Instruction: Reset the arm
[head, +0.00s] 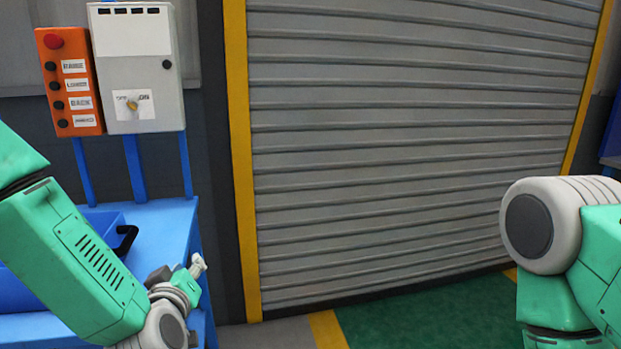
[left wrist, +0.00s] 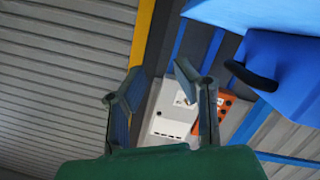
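My left arm (head: 75,260) comes in from the left in the head view, bent low in front of the blue bench. My left gripper shows at its end, small and partly hidden by the wrist. In the left wrist view my left gripper (left wrist: 160,100) has its two fingers apart with nothing held between them. The grey control box and orange panel show behind the fingers, at a distance. My right arm (head: 575,250) shows at the right edge of the head view, and its gripper is out of view.
A blue bench (head: 165,225) with a blue bin (head: 105,222) stands at the left. Above it are an orange button panel (head: 70,85) and a grey control box (head: 140,65) with a rotary switch. A grey roller shutter (head: 410,140) fills the middle. Green floor (head: 430,315) in front is clear.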

